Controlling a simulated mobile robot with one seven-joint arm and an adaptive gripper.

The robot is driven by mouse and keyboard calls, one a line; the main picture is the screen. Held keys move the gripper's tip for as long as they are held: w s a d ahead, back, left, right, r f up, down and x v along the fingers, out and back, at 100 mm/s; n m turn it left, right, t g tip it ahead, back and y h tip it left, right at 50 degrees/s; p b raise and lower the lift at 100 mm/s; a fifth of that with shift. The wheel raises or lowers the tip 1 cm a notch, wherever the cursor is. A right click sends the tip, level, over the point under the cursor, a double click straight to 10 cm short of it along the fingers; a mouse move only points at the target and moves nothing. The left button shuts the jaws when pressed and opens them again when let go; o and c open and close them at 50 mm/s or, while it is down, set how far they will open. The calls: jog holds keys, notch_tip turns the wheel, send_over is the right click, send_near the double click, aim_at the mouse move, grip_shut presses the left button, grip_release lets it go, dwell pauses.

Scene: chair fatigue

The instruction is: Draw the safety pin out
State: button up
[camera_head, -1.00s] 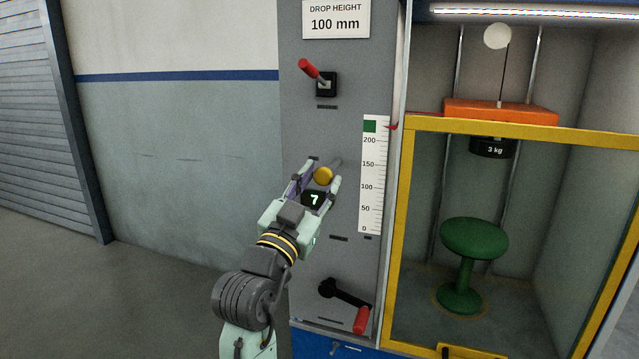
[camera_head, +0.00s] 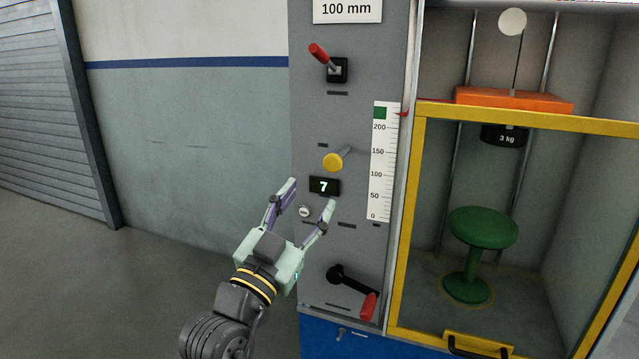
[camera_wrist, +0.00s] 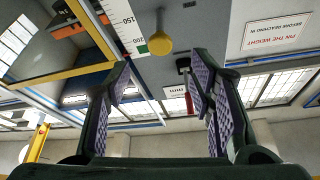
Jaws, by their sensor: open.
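A yellow round knob (camera_head: 333,162) on a grey metal shaft stands out from the grey panel (camera_head: 310,120); I take it for the safety pin. In the wrist view the knob (camera_wrist: 160,44) shows beyond the fingertips, between them. My gripper (camera_head: 310,193) is open and empty, below and a little left of the knob in the head view, apart from it. In the wrist view my gripper (camera_wrist: 160,75) has its two purple-padded fingers spread wide.
A red-handled switch (camera_head: 325,58) is above and a black crank with red grip (camera_head: 355,284) below. A display (camera_head: 324,186) reads 7. Right is a scale (camera_head: 381,190), then a yellow-framed enclosure (camera_head: 409,200) with a 3 kg weight (camera_head: 504,136) above a green stool (camera_head: 482,228).

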jog(key=shift+v, duration=1.55)
